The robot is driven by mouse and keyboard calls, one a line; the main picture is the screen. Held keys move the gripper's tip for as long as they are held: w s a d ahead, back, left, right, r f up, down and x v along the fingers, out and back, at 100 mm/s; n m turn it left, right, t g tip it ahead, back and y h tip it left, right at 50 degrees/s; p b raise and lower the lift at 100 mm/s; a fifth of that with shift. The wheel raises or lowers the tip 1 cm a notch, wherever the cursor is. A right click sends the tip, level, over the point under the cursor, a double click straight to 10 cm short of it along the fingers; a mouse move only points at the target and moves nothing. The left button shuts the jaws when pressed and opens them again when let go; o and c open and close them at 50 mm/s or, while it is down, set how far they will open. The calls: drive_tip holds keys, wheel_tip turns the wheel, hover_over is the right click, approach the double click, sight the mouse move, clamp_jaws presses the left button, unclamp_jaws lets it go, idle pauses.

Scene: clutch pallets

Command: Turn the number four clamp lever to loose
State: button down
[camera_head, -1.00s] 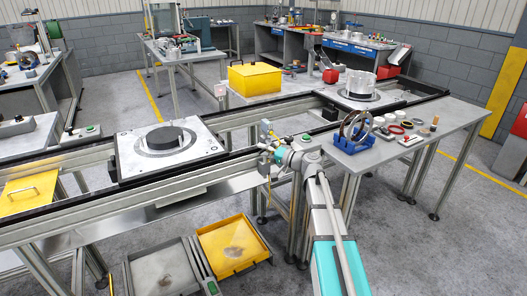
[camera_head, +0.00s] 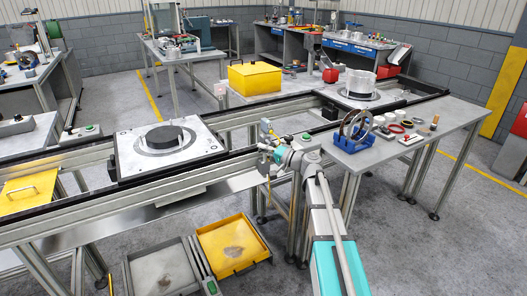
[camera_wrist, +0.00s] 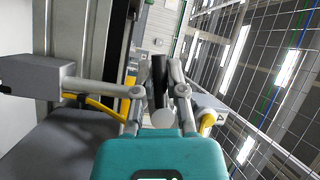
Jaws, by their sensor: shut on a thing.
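My gripper (camera_head: 266,160) is at the near side of the conveyor rail, right of the middle in the head view. In the wrist view my gripper (camera_wrist: 159,92) has its two fingers closed about a dark, upright bar, which I take for the clamp lever (camera_wrist: 158,70). The lever's lower part and its pivot are hard to make out behind the fingers. No number can be read on it, and in the head view my wrist hides it.
A pallet with a dark disc (camera_head: 167,135) sits on the conveyor to the left. A side table (camera_head: 440,140) with a blue rack of rings (camera_head: 350,138) stands close on the right. Yellow and grey trays (camera_head: 232,247) lie low in front. In the wrist view, a grey block (camera_wrist: 32,75) is at left.

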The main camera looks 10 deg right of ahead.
drive_tip(key=shift+r+m+y, duration=0.25)
drive_tip(key=shift+m+y, duration=0.05)
drive_tip(key=shift+m, duration=0.4)
drive_tip(key=c, duration=0.7)
unclamp_jaws()
drive_tip(key=shift+n, duration=0.4)
